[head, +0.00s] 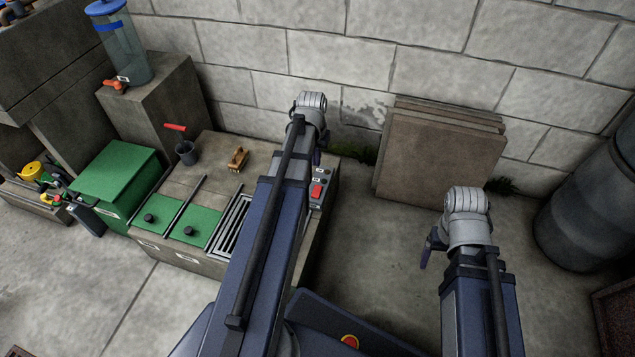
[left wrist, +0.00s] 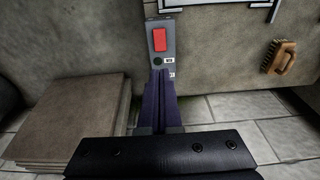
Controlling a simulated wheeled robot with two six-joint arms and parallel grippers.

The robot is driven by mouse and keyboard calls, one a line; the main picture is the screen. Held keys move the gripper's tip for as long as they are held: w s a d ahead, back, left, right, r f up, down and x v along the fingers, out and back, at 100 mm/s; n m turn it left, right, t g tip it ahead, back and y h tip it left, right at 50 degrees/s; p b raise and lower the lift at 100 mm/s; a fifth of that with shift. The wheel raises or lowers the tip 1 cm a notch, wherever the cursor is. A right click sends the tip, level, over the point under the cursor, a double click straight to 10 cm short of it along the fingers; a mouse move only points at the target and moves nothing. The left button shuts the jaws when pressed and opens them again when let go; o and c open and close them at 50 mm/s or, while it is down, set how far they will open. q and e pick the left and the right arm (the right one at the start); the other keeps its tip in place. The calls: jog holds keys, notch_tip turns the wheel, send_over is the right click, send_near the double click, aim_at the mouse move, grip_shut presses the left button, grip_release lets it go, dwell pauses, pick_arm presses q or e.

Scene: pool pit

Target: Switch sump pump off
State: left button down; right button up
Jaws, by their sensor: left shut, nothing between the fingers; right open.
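A grey switch box (head: 325,178) is mounted on the right side of the low concrete block, partly hidden by my left arm. In the left wrist view the box (left wrist: 151,33) carries a red rocker (left wrist: 160,39), a small dark green round lamp or button (left wrist: 158,61) and small white labels. My left gripper (head: 317,158) is shut and empty. Its fingertips (left wrist: 160,72) overlap the box's label end in the wrist view, short of the rocker; I cannot tell if they touch. My right gripper (head: 424,258) is open and empty, off to the right over the floor.
Brown boards (head: 440,155) lean on the wall to the right. A dark barrel (head: 590,215) stands far right. Floor between is clear.

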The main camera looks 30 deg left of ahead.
aim_at(319, 186)
pick_arm(q)
jog(key=shift+f, duration=0.15)
jog(key=f+b, duration=0.4)
jog(key=w+f+b, duration=0.1)
jog(key=f+b, duration=0.4)
jog(key=w+f+b, duration=0.1)
jog(key=f+b, duration=0.3)
jog(key=b, duration=0.1)
jog(key=shift+a+f, duration=0.2)
jog(key=shift+f, duration=0.1)
jog(key=shift+w+a+f+g+b, duration=0.1)
jog(key=shift+w+f+g+b, duration=0.3)
jog(key=shift+g, duration=0.1)
jog(key=shift+w, duration=0.15)
